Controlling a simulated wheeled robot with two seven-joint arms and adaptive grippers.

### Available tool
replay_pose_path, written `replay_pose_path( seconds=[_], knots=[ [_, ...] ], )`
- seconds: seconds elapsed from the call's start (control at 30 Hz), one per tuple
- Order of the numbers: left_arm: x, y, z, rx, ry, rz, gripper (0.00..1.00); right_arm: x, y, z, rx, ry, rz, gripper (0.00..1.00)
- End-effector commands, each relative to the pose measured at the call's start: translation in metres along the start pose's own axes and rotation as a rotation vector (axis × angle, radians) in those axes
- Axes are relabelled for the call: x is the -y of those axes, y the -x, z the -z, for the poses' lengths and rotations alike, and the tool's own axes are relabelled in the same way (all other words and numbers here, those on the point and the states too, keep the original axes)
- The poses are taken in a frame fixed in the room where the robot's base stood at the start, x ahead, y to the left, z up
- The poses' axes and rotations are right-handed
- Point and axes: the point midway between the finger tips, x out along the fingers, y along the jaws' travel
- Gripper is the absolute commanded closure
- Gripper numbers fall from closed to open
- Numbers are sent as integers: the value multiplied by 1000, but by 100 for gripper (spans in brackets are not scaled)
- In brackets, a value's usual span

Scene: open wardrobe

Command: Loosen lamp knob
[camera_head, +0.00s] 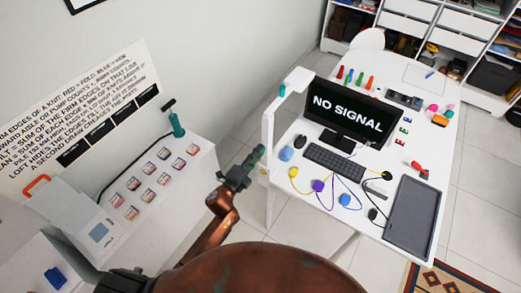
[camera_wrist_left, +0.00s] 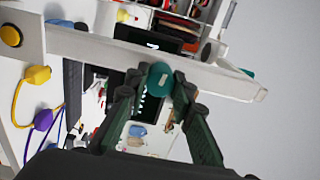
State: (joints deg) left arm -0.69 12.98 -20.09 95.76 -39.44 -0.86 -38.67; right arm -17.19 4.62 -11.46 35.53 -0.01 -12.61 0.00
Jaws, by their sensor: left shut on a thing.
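The white lamp (camera_head: 268,128) stands at the left edge of the desk, with an upright post and a top part reaching over the desk. In the left wrist view its white bar (camera_wrist_left: 90,48) crosses the picture. A round teal knob (camera_wrist_left: 159,76) sits on this bar, between the fingertips of my left gripper (camera_wrist_left: 160,88). My left gripper (camera_head: 256,157) is shut on the knob, beside the post. In the head view the gripper mostly hides this knob. Another teal piece (camera_head: 282,90) shows near the lamp's top. My right gripper is not in view.
A white cabinet (camera_head: 185,210) with small cards stands left. Clear floor (camera_head: 232,125) lies between.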

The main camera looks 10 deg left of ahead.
Motion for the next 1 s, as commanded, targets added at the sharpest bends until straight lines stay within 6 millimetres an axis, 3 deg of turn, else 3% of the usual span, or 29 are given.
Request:
replay_pose_path(
  seconds=[0.13,0.27,1.0],
  knots=[
    [0,0,0,0,1,0,100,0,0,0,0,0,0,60],
    [0,0,0,0,17,0,100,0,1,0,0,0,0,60],
    [2,0,0,-1,619,0,100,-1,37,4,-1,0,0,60]
  ],
)
